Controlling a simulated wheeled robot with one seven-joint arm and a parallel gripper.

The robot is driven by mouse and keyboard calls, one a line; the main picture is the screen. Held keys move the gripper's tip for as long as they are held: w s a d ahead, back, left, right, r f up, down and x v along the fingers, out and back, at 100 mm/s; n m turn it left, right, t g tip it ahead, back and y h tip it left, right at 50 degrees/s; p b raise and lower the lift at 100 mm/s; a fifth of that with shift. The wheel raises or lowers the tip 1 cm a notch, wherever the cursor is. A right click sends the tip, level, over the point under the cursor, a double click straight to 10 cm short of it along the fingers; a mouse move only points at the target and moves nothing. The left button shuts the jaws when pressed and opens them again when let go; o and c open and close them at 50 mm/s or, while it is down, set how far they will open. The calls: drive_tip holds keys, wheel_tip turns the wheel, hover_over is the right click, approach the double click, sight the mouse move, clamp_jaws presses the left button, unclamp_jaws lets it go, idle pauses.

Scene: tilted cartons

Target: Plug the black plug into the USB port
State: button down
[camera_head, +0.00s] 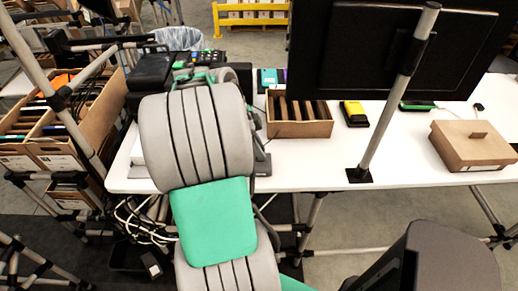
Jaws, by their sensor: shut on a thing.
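My grey and green arm rises through the left middle of the head view and covers part of the white table (320,172). I cannot make out my gripper's fingertips; the arm's far end is lost behind its thick grey links. I cannot pick out the black plug or the USB port. A small dark piece (478,107) with a thin cable lies on the table at the far right, too small to identify.
A dark monitor (385,50) on a grey pole (392,105) stands over the table. An open carton (300,127), a yellow-black device (354,113), a green-black device (417,105) and a closed brown box (472,146) stand on it. Loose cables hang at the left.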

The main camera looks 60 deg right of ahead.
drive_tip(key=shift+f+b, duration=0.5)
drive_tip(key=shift+f, duration=0.05)
drive_tip(key=c, duration=1.3)
unclamp_jaws()
drive_tip(key=shift+o, duration=0.2)
drive_tip(key=shift+r, duration=0.1)
drive_tip(key=p+v, duration=0.1)
drive_tip(key=v, duration=0.6)
drive_tip(key=shift+w+r, duration=0.15)
drive_tip(key=shift+r, duration=0.1)
